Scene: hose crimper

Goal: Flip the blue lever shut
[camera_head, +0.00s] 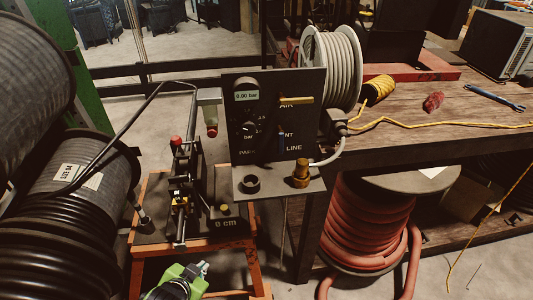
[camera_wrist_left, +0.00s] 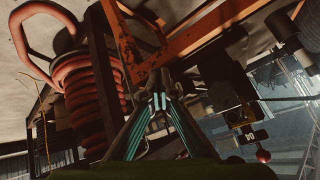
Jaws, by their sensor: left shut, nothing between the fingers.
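The dark panel (camera_head: 262,122) stands at the middle of the head view, with a display reading 0.00 bar. A small blue lever (camera_head: 281,144) appears to stand upright on it, by the partly covered lettering ending in "NT"; it is small and dark, so its exact setting is hard to tell. A yellow lever (camera_head: 296,100) lies level above it. My left gripper (camera_head: 202,268) is low in front of the orange stand, below and left of the panel, apart from the levers. Its fingers (camera_wrist_left: 160,100) are together and empty in the wrist view. My right gripper is not in view.
Large black hose reels (camera_head: 60,215) crowd the left. The crimper rig (camera_head: 182,190) sits on the orange stand (camera_head: 150,262). A brass fitting (camera_head: 301,173) juts from the panel's shelf. A red hose coil (camera_head: 365,225) is under the wooden bench (camera_head: 430,130) on the right.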

